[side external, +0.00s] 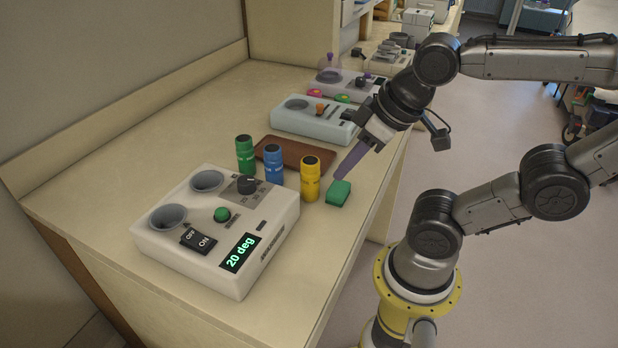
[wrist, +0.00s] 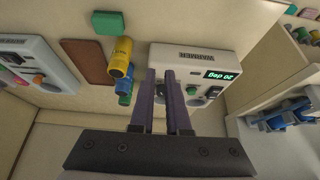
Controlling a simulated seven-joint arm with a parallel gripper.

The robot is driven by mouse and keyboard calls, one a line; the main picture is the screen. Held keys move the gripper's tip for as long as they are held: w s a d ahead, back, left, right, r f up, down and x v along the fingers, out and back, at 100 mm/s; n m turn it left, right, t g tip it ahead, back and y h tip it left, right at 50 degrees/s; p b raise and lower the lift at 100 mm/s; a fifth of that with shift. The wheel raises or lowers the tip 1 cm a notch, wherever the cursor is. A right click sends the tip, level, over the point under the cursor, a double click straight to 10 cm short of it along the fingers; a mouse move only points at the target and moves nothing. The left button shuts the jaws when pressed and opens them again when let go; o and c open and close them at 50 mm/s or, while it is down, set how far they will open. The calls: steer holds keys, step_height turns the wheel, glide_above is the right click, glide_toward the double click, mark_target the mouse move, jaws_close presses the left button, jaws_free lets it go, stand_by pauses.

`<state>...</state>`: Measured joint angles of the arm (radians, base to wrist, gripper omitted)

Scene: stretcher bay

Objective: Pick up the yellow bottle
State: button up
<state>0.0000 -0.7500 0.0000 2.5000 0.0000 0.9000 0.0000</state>
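The yellow bottle (side external: 310,178) with a black cap stands upright on the table, right of the blue bottle (side external: 273,164) and behind the white 20 deg device. It also shows in the wrist view (wrist: 121,55), left of my fingers. My gripper (side external: 342,172) points down and left above the table edge, beyond the green block from the device. In the wrist view its two long purple fingers (wrist: 160,72) stand a narrow gap apart with nothing between them. The gripper is apart from the bottle.
A green block (side external: 339,193) lies close to the yellow bottle. A green bottle (side external: 245,154) stands beyond the blue one. The white device (side external: 282,228) is in front and a brown tray (side external: 322,158) behind. Another device (side external: 300,118) sits farther back. The left tabletop is clear.

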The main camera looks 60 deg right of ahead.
steer(key=o, duration=1.1)
step_height(320, 180, up, 3)
steer(key=m+g, duration=0.6)
steer(key=m, duration=1.6)
glide_above(310, 160)
step_height(310, 160, down, 13)
steer(key=shift+f, duration=0.1)
